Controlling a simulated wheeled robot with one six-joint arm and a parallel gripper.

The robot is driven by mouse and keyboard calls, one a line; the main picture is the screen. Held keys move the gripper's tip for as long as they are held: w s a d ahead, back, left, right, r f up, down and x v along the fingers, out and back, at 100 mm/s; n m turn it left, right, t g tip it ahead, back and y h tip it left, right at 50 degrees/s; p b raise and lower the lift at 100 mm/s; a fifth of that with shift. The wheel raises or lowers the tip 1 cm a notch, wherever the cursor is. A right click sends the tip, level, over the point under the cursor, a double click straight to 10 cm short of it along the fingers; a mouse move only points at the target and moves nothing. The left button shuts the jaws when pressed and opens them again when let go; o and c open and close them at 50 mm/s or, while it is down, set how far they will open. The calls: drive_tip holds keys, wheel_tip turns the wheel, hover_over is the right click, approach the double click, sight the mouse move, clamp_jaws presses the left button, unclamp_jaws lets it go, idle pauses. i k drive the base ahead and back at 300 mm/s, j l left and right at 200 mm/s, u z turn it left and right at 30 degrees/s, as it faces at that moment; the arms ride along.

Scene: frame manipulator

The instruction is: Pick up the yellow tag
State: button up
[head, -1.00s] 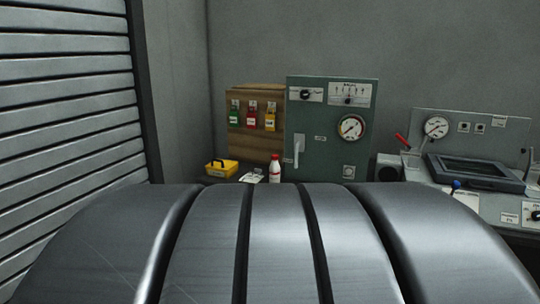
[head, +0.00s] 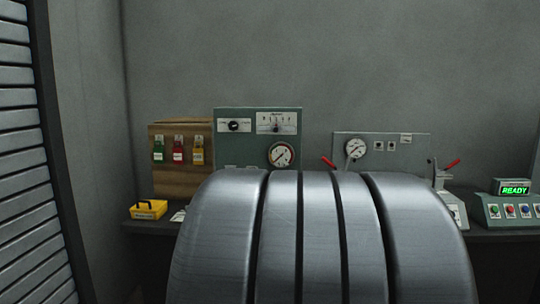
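The yellow tag (head: 198,156) hangs at the right end of a row of three on a brown wooden board (head: 175,190) at the back left. It has a small light label at its top. A red tag (head: 178,155) and a green tag (head: 158,155) hang to its left. My gripper is not in view, and nothing is seen touching the yellow tag.
A green panel (head: 245,152) with a gauge stands just right of the board. A yellow box (head: 149,209) with a dark handle sits below it. Right are a grey gauge panel (head: 405,152) and a box reading READY (head: 513,187). Close grey metal blocks the lower middle.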

sight(198, 153)
drive_tip(key=i+j+z, duration=0.3)
drive_tip(key=j, duration=0.15)
drive_tip(key=i+j+z, duration=0.1)
drive_tip(key=j+z, duration=0.2)
drive_tip(key=j, duration=0.15)
drive_tip(key=i+j+z, duration=0.15)
drive_tip(key=j+z, duration=0.15)
drive_tip(key=j, duration=0.25)
drive_tip(key=i+j+z, duration=0.1)
drive_tip(key=j+z, duration=0.2)
drive_tip(key=j, duration=0.25)
drive_tip(key=j+z, duration=0.3)
drive_tip(key=j, duration=2.75)
drive_tip(key=k+z, duration=0.05)
